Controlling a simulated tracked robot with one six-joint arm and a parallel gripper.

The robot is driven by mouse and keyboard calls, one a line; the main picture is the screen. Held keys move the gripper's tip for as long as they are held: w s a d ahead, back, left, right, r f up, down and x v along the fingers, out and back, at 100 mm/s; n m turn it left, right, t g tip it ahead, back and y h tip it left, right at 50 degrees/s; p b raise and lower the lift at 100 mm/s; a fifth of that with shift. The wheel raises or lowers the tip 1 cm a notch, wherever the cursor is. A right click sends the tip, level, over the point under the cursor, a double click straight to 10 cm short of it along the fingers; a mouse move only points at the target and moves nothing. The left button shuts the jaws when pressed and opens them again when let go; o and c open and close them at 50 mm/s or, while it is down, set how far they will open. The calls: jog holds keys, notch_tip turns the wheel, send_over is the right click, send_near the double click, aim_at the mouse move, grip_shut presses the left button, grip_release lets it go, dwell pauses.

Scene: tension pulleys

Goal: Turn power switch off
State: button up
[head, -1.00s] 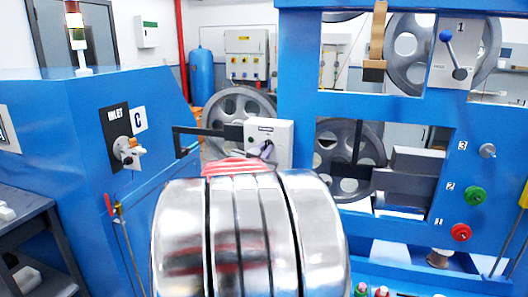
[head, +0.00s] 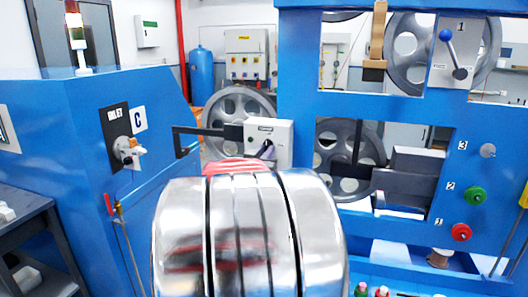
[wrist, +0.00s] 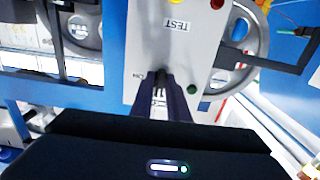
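A white control box (head: 283,140) with a dark label along its top stands behind my arm in the head view. A small dark shape is at its front; I cannot tell whether it is the switch lever or my fingertips. In the wrist view the same kind of light panel (wrist: 205,50) carries a label reading TEST and coloured buttons. My gripper (wrist: 159,78) reaches to the lower part of this panel. Its dark fingers lie close together at the tips, over a dark-lettered label. The power switch cannot be made out clearly, and the fingertips may hide it. Contact is unclear.
A blue machine frame (head: 300,60) with grey pulley wheels (head: 238,115) surrounds the box. A blue cabinet (head: 75,140) with a rotary switch (head: 128,150) stands at left. Green (head: 475,196) and red (head: 461,232) knobs are on the right frame.

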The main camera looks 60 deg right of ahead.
jog(key=o, duration=0.3)
jog(key=shift+r, duration=0.25)
jog(key=shift+a, duration=0.15)
jog(key=shift+a, duration=0.2)
jog(key=a, duration=0.4)
jog(key=s+a, duration=0.1)
jog(key=a, duration=0.3)
jog(key=s+a, duration=0.1)
jog(key=a, duration=0.4)
